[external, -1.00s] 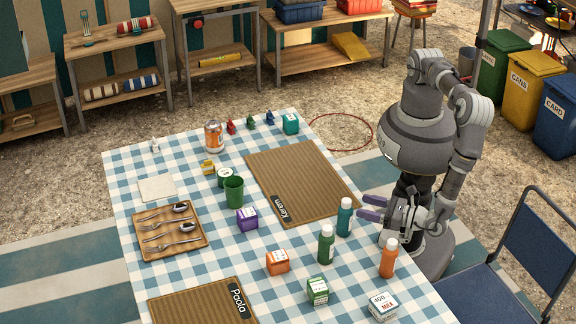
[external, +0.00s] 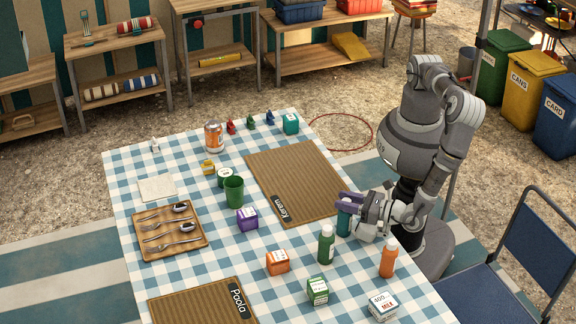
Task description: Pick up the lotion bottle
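Three capped bottles stand upright near the right edge of the checked table: a teal one (external: 343,225), a green one (external: 326,246) and an orange one (external: 388,260). No label that I can read tells which one is the lotion bottle. My gripper (external: 347,203) is at the upper part of the teal bottle, its purple fingers level with the cap and hiding it. The teal bottle still stands on the table. I cannot tell whether the fingers are closed on it or only around it.
An orange box (external: 278,262), a green-and-white box (external: 317,291) and a milk box (external: 382,305) stand toward the front. A blue chair (external: 535,235) is at the right.

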